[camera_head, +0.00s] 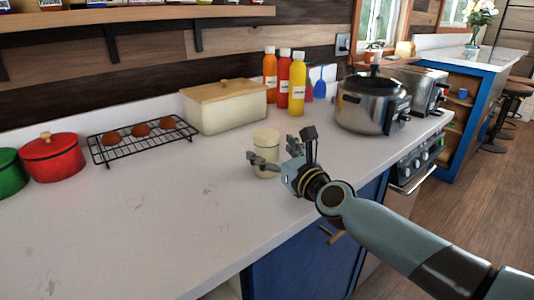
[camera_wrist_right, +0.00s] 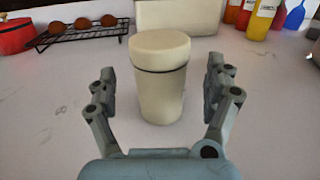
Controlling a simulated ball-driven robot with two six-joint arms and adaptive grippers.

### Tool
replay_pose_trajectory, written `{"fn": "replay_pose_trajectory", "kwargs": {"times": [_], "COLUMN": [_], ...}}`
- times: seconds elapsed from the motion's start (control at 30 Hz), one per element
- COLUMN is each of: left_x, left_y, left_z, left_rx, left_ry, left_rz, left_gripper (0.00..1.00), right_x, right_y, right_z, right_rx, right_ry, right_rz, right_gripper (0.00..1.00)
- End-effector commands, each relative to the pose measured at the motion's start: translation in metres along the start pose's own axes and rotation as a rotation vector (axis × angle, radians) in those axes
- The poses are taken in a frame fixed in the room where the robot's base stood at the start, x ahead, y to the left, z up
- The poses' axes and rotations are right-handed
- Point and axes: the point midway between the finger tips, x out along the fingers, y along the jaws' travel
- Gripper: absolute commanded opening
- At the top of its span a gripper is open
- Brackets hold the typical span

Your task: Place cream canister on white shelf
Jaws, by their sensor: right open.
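The cream canister (camera_head: 266,142) stands upright on the white counter, with a dark band below its lid. In the right wrist view the canister (camera_wrist_right: 160,90) stands ahead, centred between the fingers. My right gripper (camera_head: 281,157) is open at the canister, with its fingers to either side; in the wrist view the gripper (camera_wrist_right: 163,95) shows gaps between both fingers and the canister. My left gripper is out of view. I cannot identify a white shelf; a wooden shelf (camera_head: 130,14) on dark brackets hangs on the wall at the upper left.
A cream bread box (camera_head: 225,110) stands behind the canister, with several bottles (camera_head: 283,80) beside it. A steel pot (camera_head: 365,105) stands to the right. A black rack (camera_head: 143,141) with buns and a red pot (camera_head: 52,158) are left. The front-left counter (camera_head: 140,230) is clear.

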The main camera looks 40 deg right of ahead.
Motion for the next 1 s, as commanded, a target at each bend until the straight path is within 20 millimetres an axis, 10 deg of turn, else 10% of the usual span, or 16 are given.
{"fn": "replay_pose_trajectory", "kwargs": {"times": [0.43, 1.0], "left_x": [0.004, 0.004], "left_y": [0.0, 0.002], "left_z": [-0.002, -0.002], "left_rx": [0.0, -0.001], "left_ry": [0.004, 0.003], "left_rz": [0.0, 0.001], "left_gripper": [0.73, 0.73], "right_x": [0.028, 0.028], "right_y": [-0.001, -0.001], "right_z": [0.0, 0.001], "right_rx": [0.0, 0.0], "right_ry": [0.001, -0.001], "right_rz": [0.001, 0.0], "right_gripper": [0.85, 0.12]}}
